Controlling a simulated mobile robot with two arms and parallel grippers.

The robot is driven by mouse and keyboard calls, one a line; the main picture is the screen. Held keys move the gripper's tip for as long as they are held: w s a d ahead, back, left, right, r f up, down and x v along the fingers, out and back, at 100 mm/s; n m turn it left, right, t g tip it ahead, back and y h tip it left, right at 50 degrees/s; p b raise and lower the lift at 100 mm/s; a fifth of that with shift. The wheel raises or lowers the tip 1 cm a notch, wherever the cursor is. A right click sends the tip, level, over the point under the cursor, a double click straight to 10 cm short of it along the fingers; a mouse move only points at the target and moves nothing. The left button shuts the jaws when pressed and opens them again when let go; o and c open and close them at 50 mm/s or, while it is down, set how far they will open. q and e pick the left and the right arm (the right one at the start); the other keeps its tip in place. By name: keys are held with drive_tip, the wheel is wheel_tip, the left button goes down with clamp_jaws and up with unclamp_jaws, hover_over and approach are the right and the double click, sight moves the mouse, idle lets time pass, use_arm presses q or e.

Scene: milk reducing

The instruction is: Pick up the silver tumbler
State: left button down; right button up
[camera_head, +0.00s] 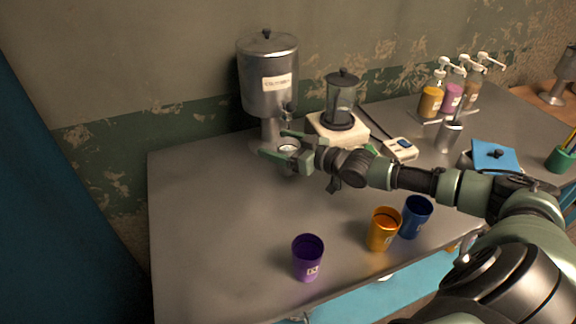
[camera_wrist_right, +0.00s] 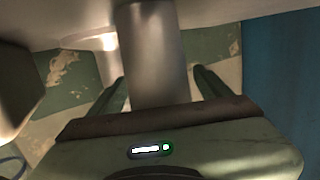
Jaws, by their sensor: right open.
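The silver tumbler (camera_head: 288,149) stands under the spout of the metal dispenser, largely hidden by my right gripper; its pale round rim shows. My right gripper (camera_head: 281,147) is open, with its fingers on either side of the tumbler. In the right wrist view the tumbler (camera_wrist_right: 155,60) is a smooth grey cylinder between the two fingers, with gaps visible on both sides. My left gripper is not in view.
Purple (camera_head: 307,258), orange (camera_head: 383,230) and blue (camera_head: 415,217) cups stand near the table's front edge. The table's left part (camera_head: 205,225) is clear.

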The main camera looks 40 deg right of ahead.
drive_tip(key=shift+r, duration=0.1)
clamp_jaws()
drive_tip(key=shift+s, duration=0.1)
